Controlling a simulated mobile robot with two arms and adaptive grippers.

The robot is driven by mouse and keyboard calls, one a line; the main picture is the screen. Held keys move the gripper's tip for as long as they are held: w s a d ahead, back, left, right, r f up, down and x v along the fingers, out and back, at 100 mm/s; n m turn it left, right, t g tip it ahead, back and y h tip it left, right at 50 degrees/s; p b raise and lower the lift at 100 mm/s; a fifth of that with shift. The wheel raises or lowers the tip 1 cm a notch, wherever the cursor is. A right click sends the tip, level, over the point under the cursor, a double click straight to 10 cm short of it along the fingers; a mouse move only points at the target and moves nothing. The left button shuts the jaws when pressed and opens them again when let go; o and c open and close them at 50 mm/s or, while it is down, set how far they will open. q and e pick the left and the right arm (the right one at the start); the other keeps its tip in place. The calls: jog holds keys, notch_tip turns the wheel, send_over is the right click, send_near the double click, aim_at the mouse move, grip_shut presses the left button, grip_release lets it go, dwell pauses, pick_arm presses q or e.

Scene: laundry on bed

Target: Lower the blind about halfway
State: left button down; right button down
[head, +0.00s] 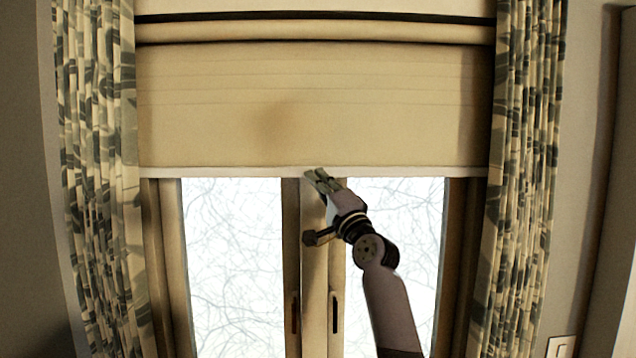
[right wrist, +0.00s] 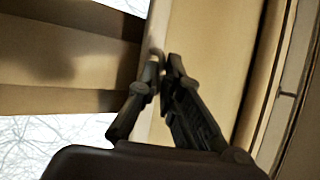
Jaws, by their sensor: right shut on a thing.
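The beige blind (head: 300,90) hangs over the upper part of the window in the head view. Its pale bottom bar (head: 230,172) runs straight across, just above the bright panes. My right gripper (head: 314,176) is at the middle of this bar, with its fingers shut on it. In the right wrist view, the fingers of the right gripper (right wrist: 163,62) close around the bar's edge, and the blind's cloth (right wrist: 215,50) lies beyond them. The exact contact is partly hidden by the fingers. My left gripper is in neither view.
Patterned curtains hang at the left (head: 98,150) and right (head: 522,150) of the window. The window frame's middle post (head: 313,270) with handles stands below the gripper. The glass panes (head: 232,260) below the bar are uncovered. A wall switch (head: 561,347) is at lower right.

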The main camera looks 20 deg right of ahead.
jog(key=shift+f, duration=0.1)
notch_tip(320, 180, down, 20)
jog(key=b, duration=1.6)
jog(key=c, duration=1.8)
grip_release()
